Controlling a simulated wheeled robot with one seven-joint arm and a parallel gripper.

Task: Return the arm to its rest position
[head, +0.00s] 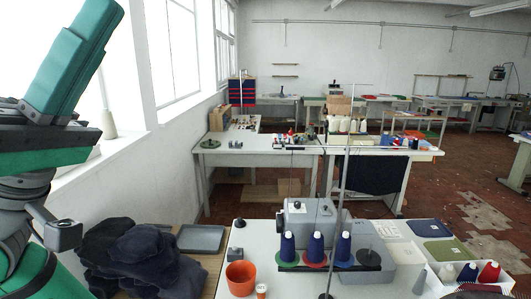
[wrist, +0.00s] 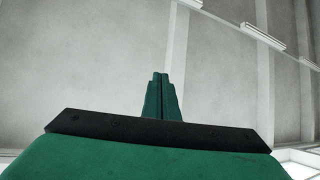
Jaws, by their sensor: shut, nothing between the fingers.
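My gripper shows in the wrist view (wrist: 161,78) as two green fingers pressed together, shut with nothing between them. Behind the fingers is only grey ceiling, so they point upward, away from the tables. In the head view my green and dark arm stands raised at the far left, in front of the window. The fingertips are not clearly visible in the head view.
A white table (head: 345,287) in front bears a grey sewing machine (head: 312,222), blue thread cones (head: 287,248) and an orange pot (head: 240,278). Dark folded cloth (head: 135,258) lies left of it, near my arm. A grey tray (head: 201,239) lies beside the cloth. Open floor shows at right.

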